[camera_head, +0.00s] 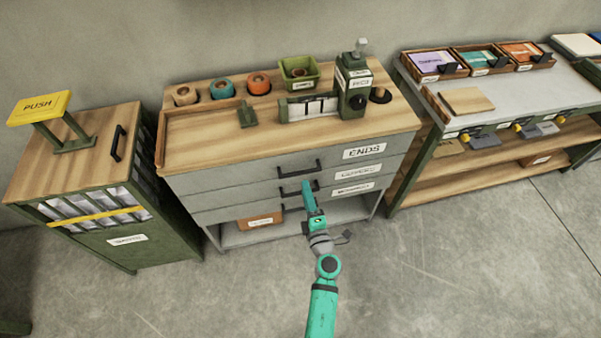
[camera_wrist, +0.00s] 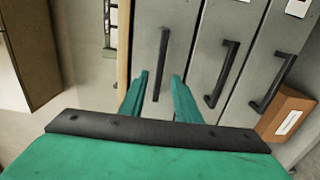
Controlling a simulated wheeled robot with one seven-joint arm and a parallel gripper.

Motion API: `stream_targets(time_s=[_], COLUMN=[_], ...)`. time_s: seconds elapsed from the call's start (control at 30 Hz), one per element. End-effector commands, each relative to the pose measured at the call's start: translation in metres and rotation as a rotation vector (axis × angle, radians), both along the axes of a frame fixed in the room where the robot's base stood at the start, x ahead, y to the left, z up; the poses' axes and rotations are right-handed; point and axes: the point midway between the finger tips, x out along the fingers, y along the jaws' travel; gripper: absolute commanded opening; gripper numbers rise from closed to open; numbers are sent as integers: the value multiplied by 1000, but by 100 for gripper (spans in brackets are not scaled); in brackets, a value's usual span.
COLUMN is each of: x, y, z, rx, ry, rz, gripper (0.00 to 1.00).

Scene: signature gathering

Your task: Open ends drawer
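The ENDS drawer (camera_head: 240,174) is the top grey drawer of the wood-topped cabinet, with its label at the right, and it is shut. Its black bar handle (camera_head: 300,170) is clear in the head view. In the wrist view, this handle (camera_wrist: 162,62) stands upright in the picture, lined up between my two fingertips. My gripper (camera_wrist: 160,78) is open, with a teal finger on each side of the handle. In the head view my gripper (camera_head: 307,187) is in front of the drawers, overlapping the second handle. I cannot tell whether the fingertips reach around the handle.
Two more shut drawers with black handles lie below, and a cardboard box (camera_head: 259,220) sits on the lower shelf. A green PUSH bin (camera_head: 150,235) stands left. A shelved workbench (camera_head: 540,92) stands right. The floor in front is clear.

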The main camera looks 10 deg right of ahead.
Motion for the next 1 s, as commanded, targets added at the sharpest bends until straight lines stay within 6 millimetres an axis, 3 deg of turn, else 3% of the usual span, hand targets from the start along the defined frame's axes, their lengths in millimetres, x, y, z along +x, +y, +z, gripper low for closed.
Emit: stream_targets(time_s=[0.2,0.4,0.6,0.9,1.0], x=[41,69,83,84,84], y=[0,0,1,1,1], z=[1,0,0,0,0], rx=[0,0,1,1,1], ry=[-2,-1,-1,0,0], rz=[2,1,1,1,1], gripper=[30,30,30,30,8])
